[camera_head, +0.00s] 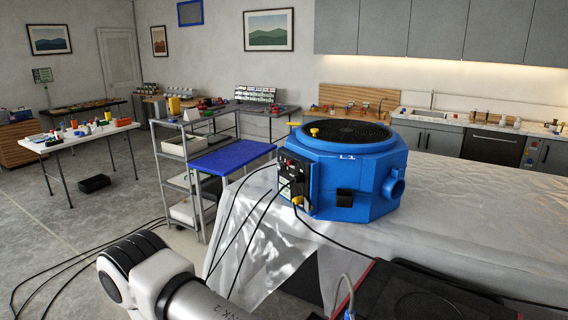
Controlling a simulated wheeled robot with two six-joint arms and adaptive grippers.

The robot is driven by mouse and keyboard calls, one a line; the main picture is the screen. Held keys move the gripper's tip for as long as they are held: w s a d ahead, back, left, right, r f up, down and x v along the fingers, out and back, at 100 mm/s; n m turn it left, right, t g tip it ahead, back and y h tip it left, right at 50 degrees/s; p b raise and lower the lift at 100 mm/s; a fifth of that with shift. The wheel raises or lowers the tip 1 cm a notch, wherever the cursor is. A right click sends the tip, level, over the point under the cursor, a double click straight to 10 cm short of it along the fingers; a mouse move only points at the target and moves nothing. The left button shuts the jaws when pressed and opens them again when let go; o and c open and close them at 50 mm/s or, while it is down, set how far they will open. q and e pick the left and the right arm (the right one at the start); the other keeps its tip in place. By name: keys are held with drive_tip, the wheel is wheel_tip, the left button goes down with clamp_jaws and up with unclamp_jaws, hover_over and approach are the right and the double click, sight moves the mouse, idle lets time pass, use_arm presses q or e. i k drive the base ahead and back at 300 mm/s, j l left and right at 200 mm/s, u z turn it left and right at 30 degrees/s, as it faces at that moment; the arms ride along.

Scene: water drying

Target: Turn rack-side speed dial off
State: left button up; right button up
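A blue round-topped fan unit (345,160) marked L1 stands on a table covered with a pale plastic sheet. Its black control panel (294,180) is on the left face, toward the grey metal rack (158,178). Small knobs and sockets on this panel are too small to tell apart, so I cannot make out the speed dial or its setting. Black cables run from the panel. Part of my own white and black arm shows at the bottom, left of centre, below and apart from the fan unit. Neither of my grippers is in view.
The sheeted table (470,225) has bare room right of the fan unit. Black cables (240,235) hang from the panel over the table's left side to the floor. The rack, with a blue board (232,157) beside it, stands left. A black bin (94,184) lies on the floor.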

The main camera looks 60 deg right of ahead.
sight(280, 166)
drive_tip(key=i+l+z, duration=0.15)
drive_tip(key=i+z, duration=0.5)
drive_tip(key=z, duration=0.15)
drive_tip(key=i+z, duration=0.4)
drive_tip(key=i+j+z, duration=0.25)
drive_tip(key=z, duration=0.15)
